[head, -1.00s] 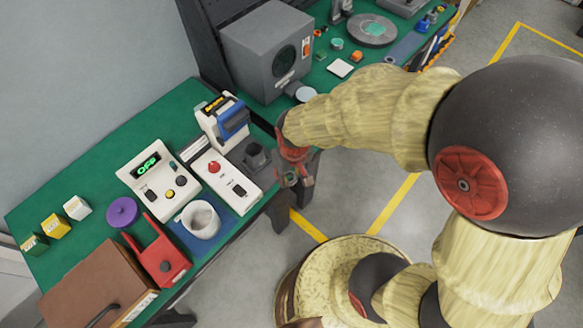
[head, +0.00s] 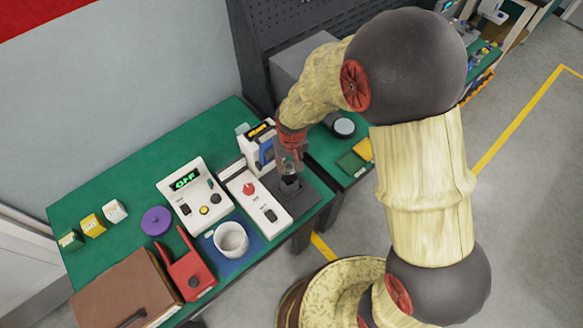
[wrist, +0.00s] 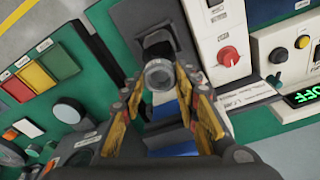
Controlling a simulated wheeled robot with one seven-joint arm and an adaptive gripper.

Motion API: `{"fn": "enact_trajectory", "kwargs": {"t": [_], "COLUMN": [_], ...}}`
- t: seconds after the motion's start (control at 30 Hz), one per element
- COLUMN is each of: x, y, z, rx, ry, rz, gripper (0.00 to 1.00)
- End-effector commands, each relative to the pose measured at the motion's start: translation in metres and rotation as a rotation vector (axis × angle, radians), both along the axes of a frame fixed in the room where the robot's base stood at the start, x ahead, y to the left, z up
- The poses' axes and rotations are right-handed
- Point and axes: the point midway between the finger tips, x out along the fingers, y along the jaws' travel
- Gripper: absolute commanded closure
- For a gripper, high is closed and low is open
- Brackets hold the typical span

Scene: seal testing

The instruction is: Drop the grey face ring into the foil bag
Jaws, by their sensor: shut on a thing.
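My gripper (wrist: 160,85) is shut on the grey face ring (wrist: 158,74), which sits between its fingertips in the wrist view. In the head view my gripper (head: 291,160) points down over a dark grey stand (head: 312,198). A dark, open-topped holder (head: 290,184) on that stand is close under the fingertips. It also shows in the wrist view (wrist: 158,46), just beyond the ring. The foil bag is not clear to make out; I cannot tell whether this dark opening is its mouth. The ring is hidden in the head view.
A white unit with a red knob (head: 250,189) stands just left of the stand. A blue and white device (head: 262,150) is close behind my gripper. A white mug (head: 231,238) and a red tool (head: 190,275) are nearer the front. Coloured squares (wrist: 36,82) lie on the neighbouring table.

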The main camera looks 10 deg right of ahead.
Motion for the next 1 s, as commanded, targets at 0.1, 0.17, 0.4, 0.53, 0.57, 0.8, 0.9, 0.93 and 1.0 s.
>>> {"fn": "enact_trajectory", "kwargs": {"t": [0.1, 0.17, 0.4, 0.53, 0.57, 0.8, 0.9, 0.93, 1.0], "x": [0.0, 0.0, 0.0, 0.0, 0.0, 0.0, 0.0, 0.0, 0.0], "y": [0.0, 0.0, 0.0, 0.0, 0.0, 0.0, 0.0, 0.0, 0.0], "z": [-0.009, -0.014, -0.037, -0.047, -0.048, -0.05, -0.05, -0.05, -0.05], "rx": [0.0, 0.0, 0.0, 0.0, 0.0, 0.0, 0.0, 0.0, 0.0], "ry": [0.001, 0.001, 0.0, 0.0, 0.0, -0.001, -0.001, -0.001, -0.001], "rz": [0.0, 0.001, 0.001, 0.001, 0.001, 0.001, 0.001, 0.001, 0.001], "gripper": [0.94, 0.94, 0.94, 0.94, 0.94, 0.94, 0.94, 0.94, 0.94]}}
